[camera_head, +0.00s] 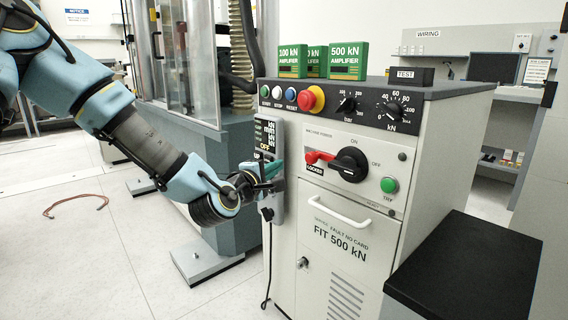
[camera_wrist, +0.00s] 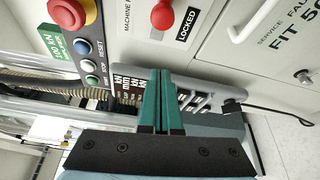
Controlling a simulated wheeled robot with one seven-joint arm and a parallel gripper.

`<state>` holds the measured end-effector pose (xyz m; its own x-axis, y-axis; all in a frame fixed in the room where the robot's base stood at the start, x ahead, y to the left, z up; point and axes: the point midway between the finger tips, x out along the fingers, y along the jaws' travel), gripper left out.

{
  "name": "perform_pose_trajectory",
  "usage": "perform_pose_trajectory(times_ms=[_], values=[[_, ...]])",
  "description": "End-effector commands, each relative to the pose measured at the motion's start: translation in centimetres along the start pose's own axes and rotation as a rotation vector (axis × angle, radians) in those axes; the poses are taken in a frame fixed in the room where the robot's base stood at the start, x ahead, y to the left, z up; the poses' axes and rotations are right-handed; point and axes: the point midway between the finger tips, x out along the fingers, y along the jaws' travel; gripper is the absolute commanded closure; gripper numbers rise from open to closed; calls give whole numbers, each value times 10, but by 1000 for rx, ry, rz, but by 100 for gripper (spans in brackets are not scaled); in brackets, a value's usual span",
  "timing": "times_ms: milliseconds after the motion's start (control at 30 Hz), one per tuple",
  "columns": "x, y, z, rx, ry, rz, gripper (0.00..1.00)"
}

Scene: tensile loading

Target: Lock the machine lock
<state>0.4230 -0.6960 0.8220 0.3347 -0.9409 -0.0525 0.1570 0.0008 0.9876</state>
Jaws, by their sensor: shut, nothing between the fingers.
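The machine lock shows as a red lever (camera_head: 317,157) beside a black label reading LOCKED (camera_head: 315,169), on the front panel of the white cabinet. In the wrist view the red lever's round end (camera_wrist: 162,16) is at the top, with the LOCKED label (camera_wrist: 187,25) beside it. A black rotary switch (camera_head: 349,165) sits right of the lever. My gripper (camera_head: 277,168) has green fingers and is left of the lever, in front of the grey hand controller. In the wrist view my gripper (camera_wrist: 162,72) has its fingers together, empty and apart from the lever.
The grey hand controller (camera_head: 270,135) hangs on the cabinet's left edge with a cable below. A red emergency stop (camera_head: 311,99) and coloured buttons are above. A white handle (camera_head: 341,211) sticks out below. A black-topped block (camera_head: 468,265) stands at right.

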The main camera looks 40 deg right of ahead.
Motion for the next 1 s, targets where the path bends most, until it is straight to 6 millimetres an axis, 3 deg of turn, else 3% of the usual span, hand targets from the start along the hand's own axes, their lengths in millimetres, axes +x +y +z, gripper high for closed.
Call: perform_pose_trajectory(times_ms=[233,867,1000], values=[[-25,0,0,1,0,0,100],[-28,0,0,1,0,-1,100],[-34,-13,-17,87,16,-69,100]])
